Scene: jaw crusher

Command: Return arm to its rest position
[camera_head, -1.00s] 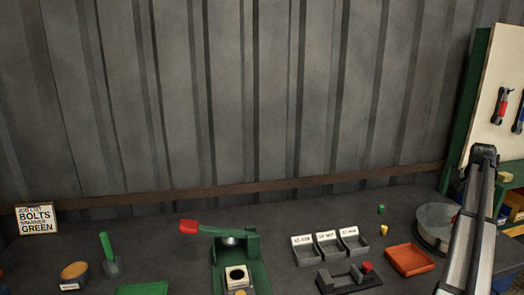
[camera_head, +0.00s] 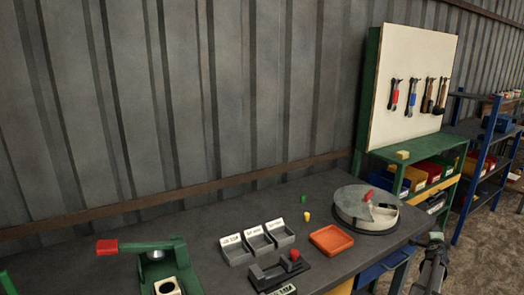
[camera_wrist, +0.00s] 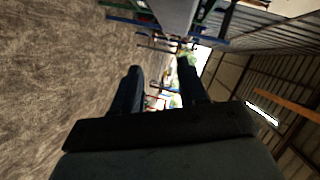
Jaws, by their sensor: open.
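My gripper (camera_wrist: 160,82) shows in the wrist view with its two dark fingers spread apart. Nothing is held between them. Beyond the fingers are the floor, shelving and a wall, tilted in the picture. In the head view a part of my arm (camera_head: 432,266) is low at the right, beside the right end of the workbench (camera_head: 215,212) and clear of its top. I cannot make out the fingers in the head view.
On the bench are a green press with a red handle (camera_head: 108,247), labelled grey bins (camera_head: 257,250), an orange tray (camera_head: 331,240) and a round grey pan (camera_head: 352,215). A tool board (camera_head: 410,60) and blue shelving (camera_head: 465,215) stand at the right. Bare floor (camera_head: 480,265) shows there.

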